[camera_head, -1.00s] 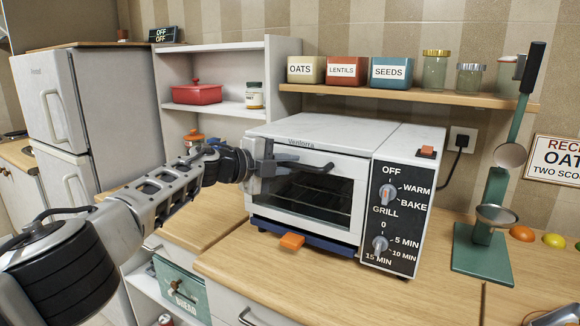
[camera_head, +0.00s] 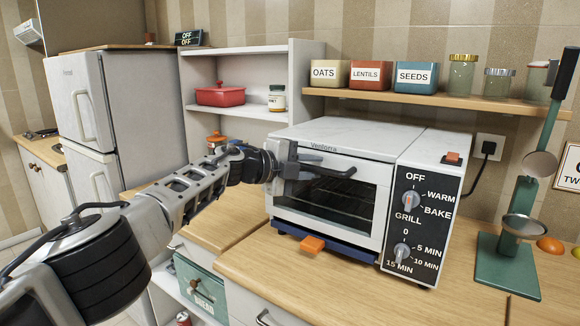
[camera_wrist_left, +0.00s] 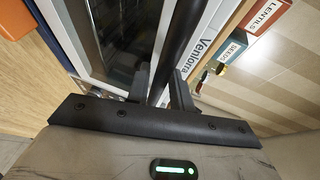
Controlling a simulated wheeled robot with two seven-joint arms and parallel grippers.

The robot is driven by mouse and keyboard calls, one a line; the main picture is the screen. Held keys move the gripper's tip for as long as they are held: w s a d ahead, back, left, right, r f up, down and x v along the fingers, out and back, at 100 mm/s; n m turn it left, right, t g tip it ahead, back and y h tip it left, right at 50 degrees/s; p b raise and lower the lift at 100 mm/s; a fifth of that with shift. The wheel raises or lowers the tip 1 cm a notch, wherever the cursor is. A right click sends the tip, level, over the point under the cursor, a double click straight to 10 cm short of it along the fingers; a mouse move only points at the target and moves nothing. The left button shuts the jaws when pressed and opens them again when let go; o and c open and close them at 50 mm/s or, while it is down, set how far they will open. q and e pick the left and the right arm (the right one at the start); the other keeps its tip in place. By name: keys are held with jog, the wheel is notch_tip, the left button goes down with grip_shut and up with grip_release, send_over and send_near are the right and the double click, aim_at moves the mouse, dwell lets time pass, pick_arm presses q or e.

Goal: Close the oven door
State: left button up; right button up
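The white toaster oven (camera_head: 345,135) stands on the wooden counter. Its glass door (camera_head: 325,203) is upright and looks flush, or nearly flush, with the oven front; a small gap cannot be ruled out. The dark bar handle (camera_head: 338,173) runs along the door's top. My left gripper (camera_head: 290,170) is at the handle's left part. In the left wrist view the two dark fingers (camera_wrist_left: 160,88) stand close on either side of the handle (camera_wrist_left: 180,40) and look shut on it. The door's white frame (camera_wrist_left: 85,45) shows there too. My right gripper is in neither view.
An orange tab (camera_head: 312,244) sticks out below the door. The control panel with two knobs (camera_head: 412,202) is right of the door. A green stand with utensils (camera_head: 508,265) is farther right. A shelf (camera_head: 430,98) with jars and tins hangs above the oven.

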pick_arm(q)
jog(key=shift+s+a+r, duration=0.15)
jog(key=shift+a, duration=0.5)
jog(key=shift+s+a, duration=0.45)
jog(key=shift+a, duration=0.05)
jog(key=b+v, duration=0.1)
jog(key=v, duration=1.2)
jog(key=shift+s+r, duration=0.15)
jog(key=s+d+f+n+t+h, duration=0.1)
jog(key=s+d+f+n+t, duration=0.1)
jog(key=s+d+f+n, duration=0.45)
jog(key=s+d+f+n+t+h, duration=0.2)
jog(key=s+f+n, duration=0.1)
jog(key=f, duration=0.7)
jog(key=s+a+f+n+y, duration=0.7)
jog(key=s+a+f+n, duration=0.1)
jog(key=s+f, duration=0.4)
jog(key=s+a+f+n+g+y, duration=0.1)
jog(key=s+a+f+n+y, duration=0.5)
jog(key=s+a+f+n, duration=0.3)
notch_tip(320, 180, down, 6)
jog(key=s, duration=0.3)
jog(key=shift+a+g+y, duration=0.25)
jog(key=shift+g+y, duration=0.05)
jog(key=shift+y, duration=0.1)
